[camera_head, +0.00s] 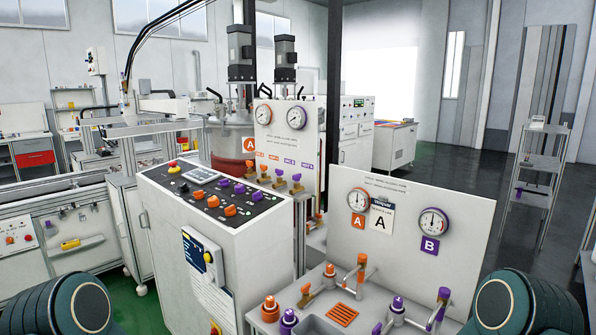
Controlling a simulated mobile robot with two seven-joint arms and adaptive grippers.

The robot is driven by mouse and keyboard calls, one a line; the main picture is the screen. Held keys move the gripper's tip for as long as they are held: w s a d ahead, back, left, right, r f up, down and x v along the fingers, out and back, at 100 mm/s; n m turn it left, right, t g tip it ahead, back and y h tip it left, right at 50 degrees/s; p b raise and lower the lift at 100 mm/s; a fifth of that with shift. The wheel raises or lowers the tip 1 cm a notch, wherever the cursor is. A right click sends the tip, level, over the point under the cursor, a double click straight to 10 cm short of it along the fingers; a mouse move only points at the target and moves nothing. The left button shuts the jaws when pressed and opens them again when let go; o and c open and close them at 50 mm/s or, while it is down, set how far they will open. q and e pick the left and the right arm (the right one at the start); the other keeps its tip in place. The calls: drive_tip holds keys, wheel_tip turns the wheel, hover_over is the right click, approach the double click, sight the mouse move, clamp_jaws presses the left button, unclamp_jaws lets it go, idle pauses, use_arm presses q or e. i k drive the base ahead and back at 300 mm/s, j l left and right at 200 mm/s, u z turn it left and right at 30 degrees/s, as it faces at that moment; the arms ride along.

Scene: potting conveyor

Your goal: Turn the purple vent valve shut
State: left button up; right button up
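Several purple-handled fittings show, and I cannot read which one is the vent valve. On the near bench stand a purple tap (443,296) at the right, a purple-topped fitting (397,304) beside it, and another purple-topped fitting (288,319) at the left front. A purple lever (377,328) shows at the bottom edge. On the back panel, a small brass valve with a purple handle (297,179) stands at the end of a row with orange-handled ones. Neither gripper is in view; only rounded parts of my two arms show in the lower corners.
The near bench has a white back panel (455,208) with gauges A (357,200) and B (433,222), plus orange fittings (270,307). A white control cabinet (190,250) with orange and purple knobs stands left of it. Open floor (450,165) lies to the right.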

sight(296, 178)
drive_tip(key=i+l, duration=0.15)
drive_tip(key=i+j, duration=0.15)
drive_tip(key=j, duration=0.2)
drive_tip(key=i+j, duration=0.1)
drive_tip(key=j, duration=0.25)
drive_tip(key=i+j, duration=0.15)
drive_tip(key=j, duration=0.2)
drive_tip(key=i+j, duration=0.15)
drive_tip(key=j, duration=0.2)
drive_tip(key=i+j, duration=0.1)
drive_tip(key=j, duration=0.25)
